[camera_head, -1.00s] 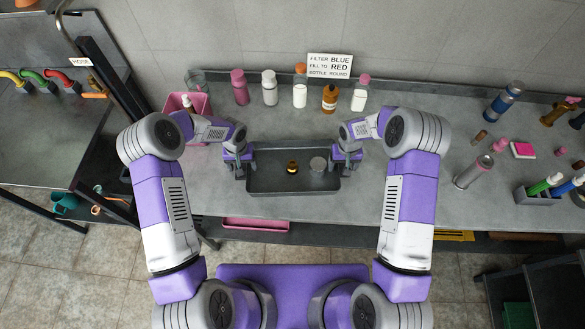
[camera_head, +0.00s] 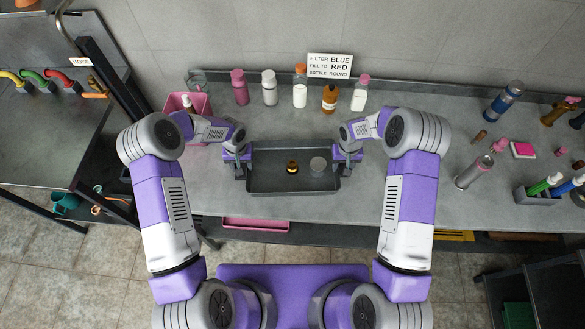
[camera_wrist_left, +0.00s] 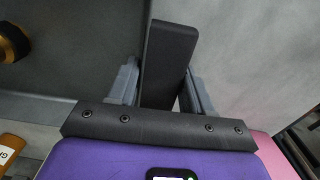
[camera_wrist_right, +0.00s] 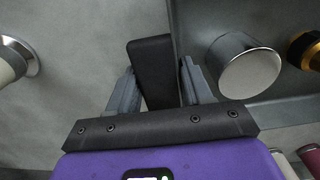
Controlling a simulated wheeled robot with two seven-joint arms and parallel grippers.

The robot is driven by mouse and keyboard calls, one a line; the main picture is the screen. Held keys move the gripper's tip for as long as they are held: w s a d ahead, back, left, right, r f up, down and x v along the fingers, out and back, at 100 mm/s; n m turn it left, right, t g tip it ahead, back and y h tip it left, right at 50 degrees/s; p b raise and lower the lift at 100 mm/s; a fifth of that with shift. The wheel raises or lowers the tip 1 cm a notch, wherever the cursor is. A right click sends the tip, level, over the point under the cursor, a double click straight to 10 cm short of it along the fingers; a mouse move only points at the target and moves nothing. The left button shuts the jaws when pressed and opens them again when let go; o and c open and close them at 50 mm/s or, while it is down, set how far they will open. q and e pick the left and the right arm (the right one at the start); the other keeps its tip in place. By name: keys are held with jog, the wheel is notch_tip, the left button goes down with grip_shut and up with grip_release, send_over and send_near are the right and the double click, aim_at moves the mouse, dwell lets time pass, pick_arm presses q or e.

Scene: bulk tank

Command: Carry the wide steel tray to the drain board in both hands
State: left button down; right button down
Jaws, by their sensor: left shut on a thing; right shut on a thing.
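The wide steel tray (camera_head: 292,185) is dark grey with raised walls and sits level over the middle of the bench. I cannot tell whether its underside touches the bench. Inside it are a small dark and yellow round thing (camera_head: 292,167) and a grey metal cylinder (camera_head: 318,165), which also shows in the right wrist view (camera_wrist_right: 250,70). My left gripper (camera_head: 238,165) is shut on the tray's left black handle (camera_wrist_left: 168,55). My right gripper (camera_head: 347,163) is shut on its right black handle (camera_wrist_right: 151,70). I cannot tell which surface is the drain board.
Several bottles (camera_head: 300,90) and a sign (camera_head: 330,66) stand behind the tray. A pink bin (camera_head: 187,103) is at the back left. A steel flask (camera_head: 473,173) and a marker holder (camera_head: 537,197) are on the right. The left bench (camera_head: 40,150) has bare room before its coloured taps.

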pick_arm(q)
jog(key=shift+d+r, duration=0.1)
jog(key=shift+d, duration=0.05)
pick_arm(e)
jog(key=shift+a+r, duration=0.1)
jog(key=shift+a, duration=0.05)
